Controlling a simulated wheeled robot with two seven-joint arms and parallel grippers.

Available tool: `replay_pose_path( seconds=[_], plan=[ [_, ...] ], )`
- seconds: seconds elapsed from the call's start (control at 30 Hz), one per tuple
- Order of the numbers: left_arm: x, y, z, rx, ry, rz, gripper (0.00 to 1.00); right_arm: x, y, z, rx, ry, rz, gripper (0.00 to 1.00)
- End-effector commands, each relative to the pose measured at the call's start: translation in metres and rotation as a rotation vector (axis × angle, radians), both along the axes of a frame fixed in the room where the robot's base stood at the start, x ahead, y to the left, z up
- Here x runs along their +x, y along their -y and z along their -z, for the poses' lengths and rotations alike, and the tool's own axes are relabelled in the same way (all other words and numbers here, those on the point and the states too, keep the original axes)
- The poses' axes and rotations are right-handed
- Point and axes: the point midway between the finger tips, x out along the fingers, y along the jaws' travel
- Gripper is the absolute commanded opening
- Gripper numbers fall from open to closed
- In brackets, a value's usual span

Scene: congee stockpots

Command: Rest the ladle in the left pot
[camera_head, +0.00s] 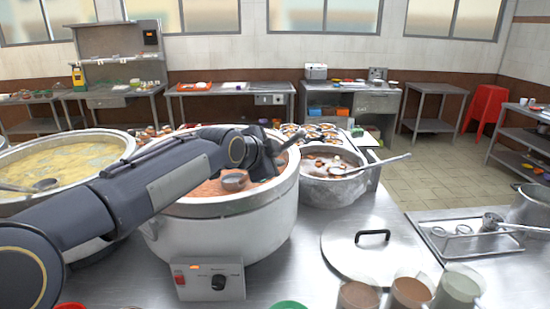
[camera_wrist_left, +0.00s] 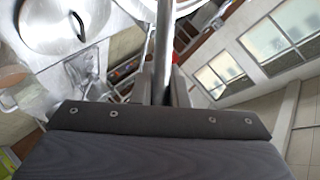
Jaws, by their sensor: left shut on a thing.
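My left gripper (camera_head: 276,152) is over the middle pot (camera_head: 225,232), a large pale pot with reddish-brown contents. It is shut on the metal handle of a ladle (camera_head: 234,181), whose bowl hangs over or in those contents; I cannot tell if it touches them. In the left wrist view the ladle handle (camera_wrist_left: 163,45) runs between the fingers (camera_wrist_left: 167,85). The far-left pot (camera_head: 122,152) holds yellowish congee, and another ladle (camera_head: 35,187) lies in it. My arm covers part of both pots. My right gripper is not in view.
A steel pot (camera_head: 318,188) with a ladle (camera_head: 375,164) across its rim stands right of the middle pot. A lid (camera_head: 375,258) lies on the steel counter (camera_head: 310,262). Containers (camera_head: 410,293) stand at the front edge; a tray (camera_head: 470,244) lies at the right.

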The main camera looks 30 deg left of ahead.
Motion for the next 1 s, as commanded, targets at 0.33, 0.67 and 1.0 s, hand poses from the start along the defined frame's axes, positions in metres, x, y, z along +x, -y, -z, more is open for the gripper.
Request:
replay_pose_path(
  seconds=[0.33,0.67,1.0],
  plan=[
    [0.0,0.0,0.001,0.0,0.001,-0.001,0.39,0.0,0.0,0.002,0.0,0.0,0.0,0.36],
    [-0.003,0.0,0.0,-0.001,0.001,-0.001,0.39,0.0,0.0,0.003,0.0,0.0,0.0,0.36],
    [-0.05,-0.002,-0.024,0.001,0.004,0.0,0.39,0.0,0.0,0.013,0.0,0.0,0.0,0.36]
  ],
)
